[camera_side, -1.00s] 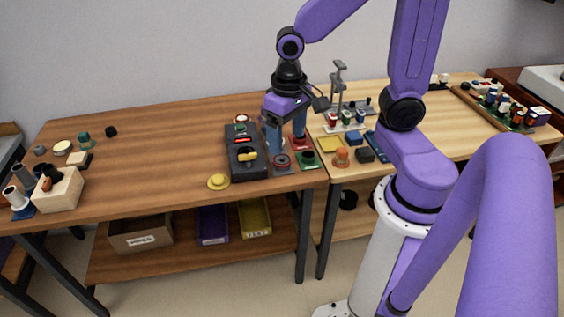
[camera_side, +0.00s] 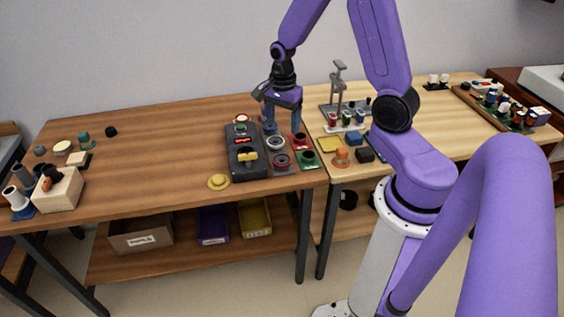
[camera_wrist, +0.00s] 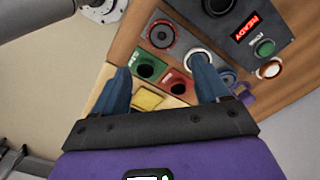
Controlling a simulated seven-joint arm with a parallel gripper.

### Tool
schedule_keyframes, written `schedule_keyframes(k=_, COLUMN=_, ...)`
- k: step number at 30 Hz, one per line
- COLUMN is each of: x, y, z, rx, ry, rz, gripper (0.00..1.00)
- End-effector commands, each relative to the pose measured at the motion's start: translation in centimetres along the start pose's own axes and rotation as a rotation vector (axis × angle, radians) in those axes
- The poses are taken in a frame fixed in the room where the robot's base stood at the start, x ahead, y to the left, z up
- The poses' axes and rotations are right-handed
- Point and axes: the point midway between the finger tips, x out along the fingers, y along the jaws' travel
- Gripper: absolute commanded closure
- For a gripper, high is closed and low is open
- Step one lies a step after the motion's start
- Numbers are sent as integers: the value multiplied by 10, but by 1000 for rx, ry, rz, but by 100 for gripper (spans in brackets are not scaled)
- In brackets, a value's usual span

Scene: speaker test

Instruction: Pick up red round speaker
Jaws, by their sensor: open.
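A round speaker with a red ring (camera_side: 281,160) sits on a grey square plate near the table's front right edge. It also shows at the top of the wrist view (camera_wrist: 160,34). My gripper (camera_side: 283,126) is open, with nothing between its blue fingers, and hangs above and behind this speaker. In the wrist view the fingers of my gripper (camera_wrist: 160,70) spread either side of a green plate (camera_wrist: 150,68) and a red plate (camera_wrist: 178,84), each with a dark round centre. A pale-ringed round piece (camera_side: 276,142) is just behind the red-ringed one.
A yellow disc (camera_side: 218,181) lies at the front. A yellow square (camera_side: 331,145) and an orange piece (camera_side: 341,158) are on the right table. The brown table's middle is clear.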

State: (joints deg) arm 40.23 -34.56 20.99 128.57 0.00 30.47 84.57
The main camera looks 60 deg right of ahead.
Motion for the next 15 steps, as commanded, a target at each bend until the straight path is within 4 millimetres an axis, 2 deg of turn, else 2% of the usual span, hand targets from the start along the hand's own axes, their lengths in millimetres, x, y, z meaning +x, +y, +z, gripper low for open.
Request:
schedule_keyframes(k=3, x=20, y=1, z=0, rx=-1, ry=-1, rz=6, gripper=26)
schedule_keyframes(k=15, x=77, y=1, z=0, rx=-4, ry=0, rz=5, gripper=26)
